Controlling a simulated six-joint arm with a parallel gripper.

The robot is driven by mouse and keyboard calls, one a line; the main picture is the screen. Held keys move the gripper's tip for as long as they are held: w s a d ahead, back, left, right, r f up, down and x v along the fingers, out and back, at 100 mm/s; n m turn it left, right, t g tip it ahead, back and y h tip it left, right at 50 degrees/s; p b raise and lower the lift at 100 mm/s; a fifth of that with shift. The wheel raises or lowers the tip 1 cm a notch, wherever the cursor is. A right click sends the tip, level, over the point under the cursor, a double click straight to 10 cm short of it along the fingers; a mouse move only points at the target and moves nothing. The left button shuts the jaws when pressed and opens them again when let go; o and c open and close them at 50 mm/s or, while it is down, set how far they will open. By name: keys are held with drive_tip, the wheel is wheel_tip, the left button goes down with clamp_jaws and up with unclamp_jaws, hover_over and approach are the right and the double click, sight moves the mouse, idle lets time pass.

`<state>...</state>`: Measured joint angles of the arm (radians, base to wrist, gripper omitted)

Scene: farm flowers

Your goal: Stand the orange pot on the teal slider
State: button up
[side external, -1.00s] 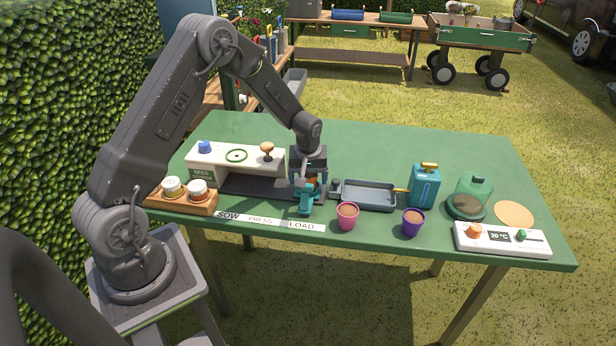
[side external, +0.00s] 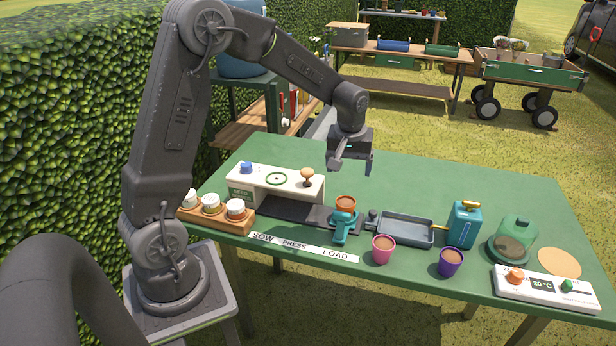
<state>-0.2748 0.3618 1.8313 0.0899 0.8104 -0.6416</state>
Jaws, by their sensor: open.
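The orange pot (side external: 345,204) stands upright at the teal slider (side external: 341,231), at the load end of the dark track. It appears to rest on the slider, with the slider's teal part around its lower side and the handle pointing to the front. The pot's base is hidden. My gripper (side external: 351,168) is open and empty, in the air above the pot and clear of it.
A white seed sower (side external: 290,188) stands behind the track. A wooden rack of white-topped jars (side external: 211,206) is at left. A grey tray (side external: 404,230), pink pot (side external: 382,249), purple pot (side external: 451,262), teal can (side external: 464,225) and glass cloche (side external: 512,240) stand to the right.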

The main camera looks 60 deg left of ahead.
drive_tip(key=s+d+r+m+t, duration=0.2)
drive_tip(key=s+d+r+m, duration=0.3)
drive_tip(key=s+d+r, duration=0.4)
drive_tip(key=s+d+r+m+t, duration=0.1)
drive_tip(key=s+d+m, duration=0.1)
drive_tip(key=s, duration=0.5)
drive_tip(key=s+d+r+m+t+h, duration=0.1)
drive_tip(key=s+d+r+m, duration=0.1)
drive_tip(key=s, duration=0.4)
drive_tip(key=shift+s+m, duration=0.4)
